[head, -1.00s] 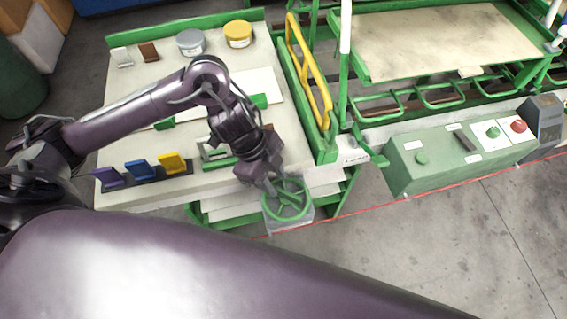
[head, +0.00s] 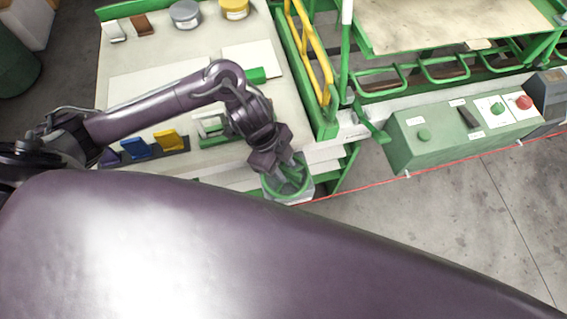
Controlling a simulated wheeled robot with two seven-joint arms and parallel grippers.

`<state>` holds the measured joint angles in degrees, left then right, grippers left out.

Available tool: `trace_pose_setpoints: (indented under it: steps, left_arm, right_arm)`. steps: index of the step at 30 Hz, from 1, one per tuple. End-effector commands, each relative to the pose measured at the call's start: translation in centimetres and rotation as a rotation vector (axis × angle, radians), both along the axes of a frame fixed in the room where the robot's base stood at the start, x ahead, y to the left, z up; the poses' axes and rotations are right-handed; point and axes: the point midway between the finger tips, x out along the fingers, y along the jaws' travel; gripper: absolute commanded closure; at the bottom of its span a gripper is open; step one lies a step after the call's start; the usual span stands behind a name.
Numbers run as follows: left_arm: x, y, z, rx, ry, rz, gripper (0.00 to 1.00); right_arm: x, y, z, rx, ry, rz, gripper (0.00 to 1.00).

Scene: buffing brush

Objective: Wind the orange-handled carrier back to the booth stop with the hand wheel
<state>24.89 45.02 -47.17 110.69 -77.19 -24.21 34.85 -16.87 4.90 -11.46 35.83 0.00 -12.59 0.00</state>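The green hand wheel (head: 271,188) sits on a grey box at the front edge of the workbench. My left gripper (head: 290,172) comes down over its upper part, with its fingers at the wheel. Whether they are closed on it is too small to tell. I cannot make out an orange-handled carrier in this view. My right gripper is not in view.
On the bench stand a rack with purple, blue and yellow plates (head: 166,140), a yellow-lidded tin (head: 235,9) and a grey tin (head: 185,14). A yellow rail (head: 311,50) edges the bench. A green control box (head: 440,145) stands right. Floor beyond the red line is clear.

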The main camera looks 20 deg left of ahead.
Motion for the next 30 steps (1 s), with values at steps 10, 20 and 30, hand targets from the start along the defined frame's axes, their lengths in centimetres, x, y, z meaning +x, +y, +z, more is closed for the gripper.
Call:
trace_pose_setpoints:
  steps: [10, 20, 30]
  left_arm:
    - [0.0, 0.0, 0.0, 0.0, -0.001, 0.0, 1.0]
    - [0.0, 0.0, 0.2, -0.001, -0.001, 0.022, 1.0]
    - [-0.3, 0.0, 0.6, 0.0, 0.003, 0.211, 1.0]
  right_arm:
    - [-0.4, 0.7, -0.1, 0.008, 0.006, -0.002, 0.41]
    - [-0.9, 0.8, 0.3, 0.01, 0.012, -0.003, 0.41]
    - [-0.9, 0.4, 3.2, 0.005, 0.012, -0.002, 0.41]
